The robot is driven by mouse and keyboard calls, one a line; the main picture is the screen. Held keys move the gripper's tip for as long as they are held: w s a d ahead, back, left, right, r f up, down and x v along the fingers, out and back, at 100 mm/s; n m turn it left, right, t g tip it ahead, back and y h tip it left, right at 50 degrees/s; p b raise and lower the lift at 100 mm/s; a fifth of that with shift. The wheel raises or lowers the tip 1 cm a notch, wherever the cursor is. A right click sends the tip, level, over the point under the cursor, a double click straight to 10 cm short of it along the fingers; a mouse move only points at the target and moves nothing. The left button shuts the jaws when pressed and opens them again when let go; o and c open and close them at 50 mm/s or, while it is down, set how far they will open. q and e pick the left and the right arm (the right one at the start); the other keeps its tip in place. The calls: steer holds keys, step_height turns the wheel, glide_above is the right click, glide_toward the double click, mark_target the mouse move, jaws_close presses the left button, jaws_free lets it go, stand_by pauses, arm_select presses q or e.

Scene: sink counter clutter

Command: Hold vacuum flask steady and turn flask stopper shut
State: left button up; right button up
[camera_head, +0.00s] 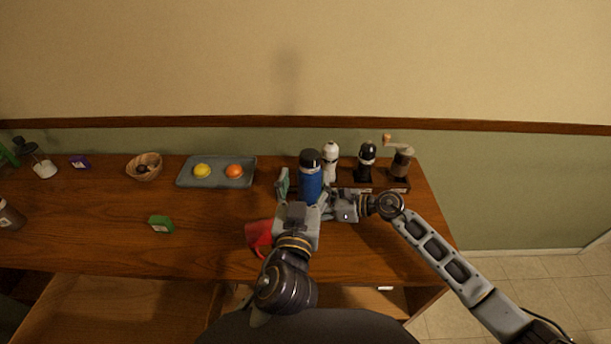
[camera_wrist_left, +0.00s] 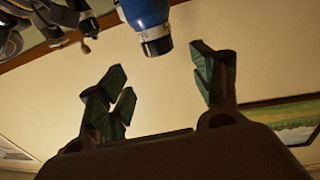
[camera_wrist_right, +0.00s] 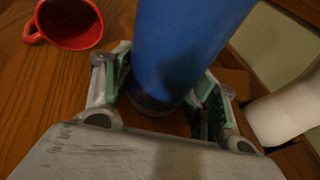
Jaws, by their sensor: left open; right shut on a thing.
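The blue vacuum flask (camera_head: 310,186) stands upright on the wooden counter, with its dark stopper (camera_head: 309,157) on top. In the right wrist view the flask body (camera_wrist_right: 185,45) is between the fingers of my right gripper (camera_wrist_right: 165,90), which is shut on it low down. My left gripper (camera_head: 304,187) is open in front of the flask in the head view and partly covers it. In the left wrist view the stopper (camera_wrist_left: 156,42) shows beyond the spread, empty fingers (camera_wrist_left: 162,85). Whether the stopper is fully seated cannot be told.
A red mug (camera_head: 258,236) lies near the left arm. A white bottle (camera_head: 331,162), a dark bottle (camera_head: 366,162) and a grinder (camera_head: 401,163) stand behind and right.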

arm_select(q)
steer(key=shift+s+a, duration=0.1)
steer(key=shift+s, duration=0.55)
arm_select(e)
steer(key=o, duration=0.9)
steer(key=shift+c, duration=0.2)
steer(key=shift+d, duration=0.15)
steer(key=shift+v, duration=5.9)
arm_select(q)
steer(key=shift+r, duration=0.1)
arm_select(e)
steer(key=shift+s+r, duration=0.1)
arm_select(q)
step_height(320, 180, up, 9)
steer(key=p, duration=0.9)
steer(key=shift+r, duration=0.15)
arm_select(e)
step_height(320, 180, up, 9)
